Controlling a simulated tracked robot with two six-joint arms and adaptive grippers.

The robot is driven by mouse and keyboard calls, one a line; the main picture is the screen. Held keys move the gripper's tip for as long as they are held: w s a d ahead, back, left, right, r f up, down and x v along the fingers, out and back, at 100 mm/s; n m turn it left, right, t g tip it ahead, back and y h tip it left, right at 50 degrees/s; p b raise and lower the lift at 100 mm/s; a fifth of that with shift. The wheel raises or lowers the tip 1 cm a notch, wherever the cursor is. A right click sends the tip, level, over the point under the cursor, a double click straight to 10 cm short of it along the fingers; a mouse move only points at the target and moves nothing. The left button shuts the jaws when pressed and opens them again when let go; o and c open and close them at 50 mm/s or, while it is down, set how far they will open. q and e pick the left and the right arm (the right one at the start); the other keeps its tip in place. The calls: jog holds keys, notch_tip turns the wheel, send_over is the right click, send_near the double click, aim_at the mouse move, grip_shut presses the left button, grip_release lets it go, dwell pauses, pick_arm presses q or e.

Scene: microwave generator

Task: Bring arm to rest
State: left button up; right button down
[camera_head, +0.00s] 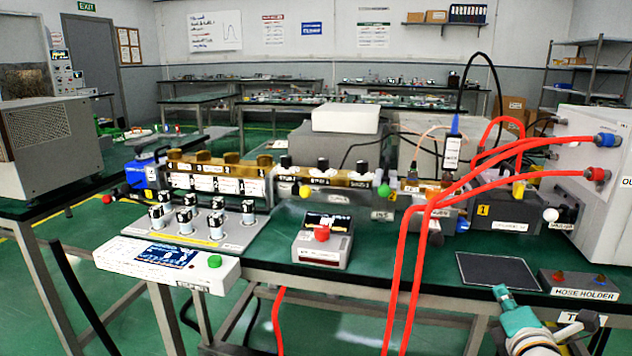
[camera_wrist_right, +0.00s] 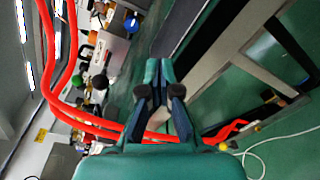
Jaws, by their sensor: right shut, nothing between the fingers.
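My right gripper (camera_head: 503,293) shows at the lower right of the head view, with its teal tip in front of the table's front edge. In the right wrist view the teal and dark fingers of this gripper (camera_wrist_right: 160,75) are together, with nothing between them. The right arm comes up from the bottom edge of the head view, and most of it is out of frame. My left gripper and arm do not show in either view.
The green bench (camera_head: 400,262) carries a microwave setup and a dark square pad (camera_head: 497,271). The hose holder (camera_head: 580,287) is just right of my gripper. Red hoses (camera_head: 412,250) hang over the front edge, left of it. A grey-white cabinet (camera_head: 605,185) stands at right.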

jog(key=s+a+f+m+g+y, duration=0.1)
jog(key=s+a+f+g+y, duration=0.2)
jog(key=f, duration=0.7)
jog(key=s+a+f+m+g, duration=0.15)
jog(key=a+f, duration=0.35)
jog(key=f, duration=0.6)
jog(key=s+a+f+g+y, duration=0.2)
jog(key=a+f+g, duration=0.15)
jog(key=f, duration=0.65)
jog(key=s+a+f+m+g+y, duration=0.1)
jog(key=s+a+f+m+g, duration=0.2)
jog(key=s+a+f+m, duration=0.45)
jog(key=s+a+f+m+g+y, duration=0.1)
jog(key=s+a+f+m+g, duration=0.2)
jog(key=s+f, duration=0.5)
jog(key=s+r+m+p, duration=0.1)
jog(key=r+m+p, duration=0.2)
jog(key=r+p, duration=0.6)
jog(key=s+r+m+g+p, duration=0.1)
jog(key=r+m+p, duration=0.3)
jog(key=r+p, duration=0.6)
jog(key=s+r+m+g+p, duration=0.1)
jog(key=s+r+m+p, duration=0.2)
jog(key=r+p, duration=0.6)
notch_tip(320, 180, up, 3)
jog(key=shift+f+m+y, duration=0.15)
jog(key=shift+m+y, duration=0.15)
jog(key=shift+m, duration=0.1)
